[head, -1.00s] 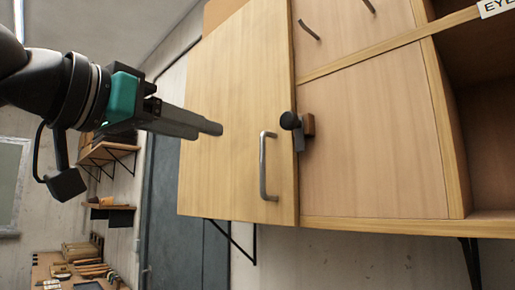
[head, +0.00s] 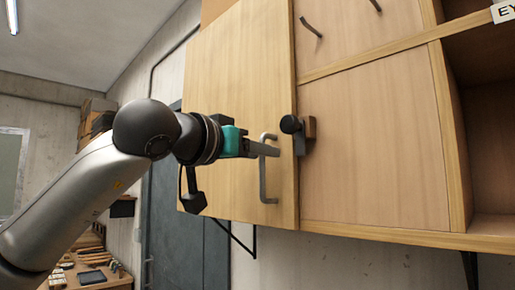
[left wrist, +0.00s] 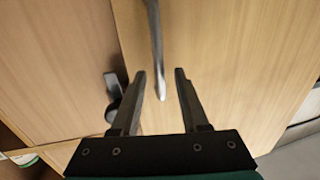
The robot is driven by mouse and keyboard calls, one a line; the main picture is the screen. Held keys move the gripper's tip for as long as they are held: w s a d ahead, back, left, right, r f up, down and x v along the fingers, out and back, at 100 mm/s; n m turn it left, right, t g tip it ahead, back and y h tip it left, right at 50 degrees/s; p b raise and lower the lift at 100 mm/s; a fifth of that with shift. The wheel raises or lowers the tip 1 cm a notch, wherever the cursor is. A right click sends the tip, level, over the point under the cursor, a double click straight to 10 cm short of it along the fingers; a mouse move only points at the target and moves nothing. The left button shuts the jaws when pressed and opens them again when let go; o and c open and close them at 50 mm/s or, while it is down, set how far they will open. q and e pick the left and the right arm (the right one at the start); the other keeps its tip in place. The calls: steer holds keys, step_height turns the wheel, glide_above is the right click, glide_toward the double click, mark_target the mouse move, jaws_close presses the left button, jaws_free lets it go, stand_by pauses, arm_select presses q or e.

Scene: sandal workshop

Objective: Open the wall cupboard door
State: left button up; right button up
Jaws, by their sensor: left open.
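The wall cupboard door (head: 235,85) is a pale wood panel and looks shut. Its grey metal bar handle (head: 263,185) stands upright near the door's right edge. My left gripper (head: 277,148) is at the handle, its fingers crossing the handle's upper part in the head view. In the left wrist view the gripper (left wrist: 161,76) is open, and the handle (left wrist: 155,35) runs down into the gap between the two fingertips. The fingers are not closed on it. A latch with a black knob (head: 290,124) sits beside the door's edge; it also shows in the left wrist view (left wrist: 113,88). My right gripper is out of view.
A fixed wood panel (head: 375,145) and an open shelf compartment (head: 490,130) lie to the right of the door. A grey door (head: 175,235) stands behind at the left. A workbench (head: 120,280) with several items is at lower left.

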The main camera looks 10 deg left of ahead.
arm_select(q)
steer(key=shift+c, duration=0.4)
jaws_close()
stand_by(1.0)
